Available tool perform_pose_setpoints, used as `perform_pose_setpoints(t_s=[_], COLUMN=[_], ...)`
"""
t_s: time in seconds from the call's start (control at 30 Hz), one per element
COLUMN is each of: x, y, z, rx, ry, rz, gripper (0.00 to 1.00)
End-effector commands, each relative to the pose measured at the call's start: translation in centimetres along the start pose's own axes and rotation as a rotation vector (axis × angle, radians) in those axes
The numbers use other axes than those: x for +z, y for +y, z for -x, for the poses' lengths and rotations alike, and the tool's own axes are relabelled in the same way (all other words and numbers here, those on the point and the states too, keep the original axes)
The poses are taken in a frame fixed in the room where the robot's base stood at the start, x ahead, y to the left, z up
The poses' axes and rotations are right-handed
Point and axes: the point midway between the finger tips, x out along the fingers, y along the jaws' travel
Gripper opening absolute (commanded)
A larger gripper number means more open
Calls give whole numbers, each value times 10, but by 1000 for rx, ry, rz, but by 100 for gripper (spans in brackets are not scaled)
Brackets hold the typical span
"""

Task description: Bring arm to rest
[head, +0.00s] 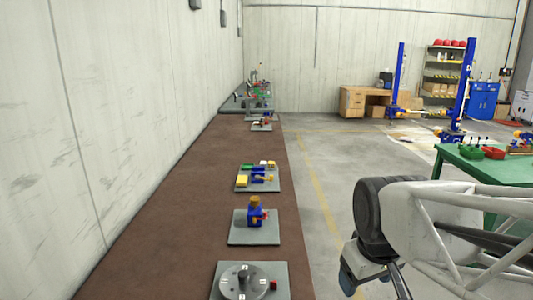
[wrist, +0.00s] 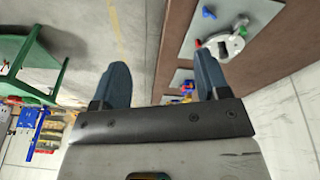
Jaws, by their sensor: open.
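My gripper (wrist: 160,62) shows in the wrist view with its two blue fingers well apart and nothing between them. A blue screw jack with an orange-brown top (head: 256,212) stands on a grey plate (head: 237,236) in the head view. A nearer grey plate (head: 220,276) bears a round grey disc (head: 244,282) with a small red part. In the wrist view, a grey plate (wrist: 198,38) with a round pale device (wrist: 232,44) lies beyond the right finger, apart from it.
More plates with parts stand along the brown strip (head: 180,220), one with a yellow block (head: 242,180). A pale wall (head: 100,110) borders it on the left. Open floor lies between.

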Motion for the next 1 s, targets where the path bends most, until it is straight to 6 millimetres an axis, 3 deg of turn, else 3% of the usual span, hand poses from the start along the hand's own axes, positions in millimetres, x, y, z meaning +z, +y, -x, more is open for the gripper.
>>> perform_pose_setpoints(t_s=[0.1, 0.33, 1.0], x=[31, 61, 65], y=[-6, -12, -12], z=[-2, -6, -7], rx=[-2, -3, -3], ry=[-6, -14, -16], rz=[-138, -296, -318], gripper=[69, 69, 69])
